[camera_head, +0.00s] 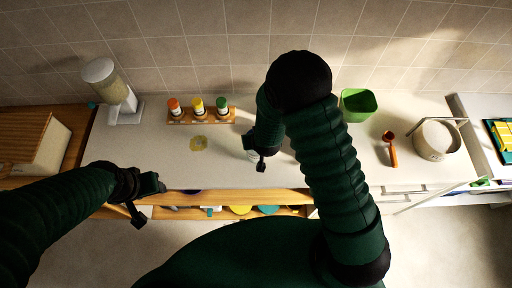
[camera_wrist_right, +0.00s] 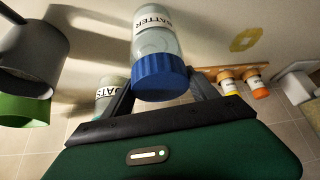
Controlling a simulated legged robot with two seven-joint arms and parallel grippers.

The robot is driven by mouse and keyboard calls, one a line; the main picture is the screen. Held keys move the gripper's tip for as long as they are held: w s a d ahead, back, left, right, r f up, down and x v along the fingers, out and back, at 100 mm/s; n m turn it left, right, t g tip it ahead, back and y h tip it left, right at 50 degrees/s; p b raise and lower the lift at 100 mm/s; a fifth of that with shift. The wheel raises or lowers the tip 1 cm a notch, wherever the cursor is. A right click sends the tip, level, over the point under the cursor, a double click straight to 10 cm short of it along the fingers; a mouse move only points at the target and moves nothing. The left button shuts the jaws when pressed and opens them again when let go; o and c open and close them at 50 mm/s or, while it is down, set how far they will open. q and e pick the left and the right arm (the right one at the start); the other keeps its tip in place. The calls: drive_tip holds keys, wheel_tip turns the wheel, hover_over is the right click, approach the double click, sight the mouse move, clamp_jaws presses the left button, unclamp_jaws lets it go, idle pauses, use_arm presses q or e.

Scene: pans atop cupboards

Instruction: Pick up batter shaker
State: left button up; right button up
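The batter shaker (camera_wrist_right: 157,40) is a clear bottle with a "BATTER" label and a blue cap (camera_wrist_right: 160,77). In the right wrist view its cap lies between the two fingers of my right gripper (camera_wrist_right: 162,90). The fingers are apart, one at each side of the cap; contact is unclear. In the head view my right gripper (camera_head: 262,158) is low over the counter, and a small pale part of the shaker (camera_head: 251,155) shows beside it; the arm hides much around it. My left gripper (camera_head: 147,198) is open and empty at the counter's front edge.
An "OATS" jar (camera_wrist_right: 110,93) and a grey vessel (camera_wrist_right: 32,50) are close to my right gripper.

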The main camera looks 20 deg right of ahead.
drive_tip(key=shift+s+d, duration=0.1)
drive_tip(key=shift+s, duration=0.1)
drive_tip(key=c, duration=1.2)
drive_tip(key=shift+r, duration=0.1)
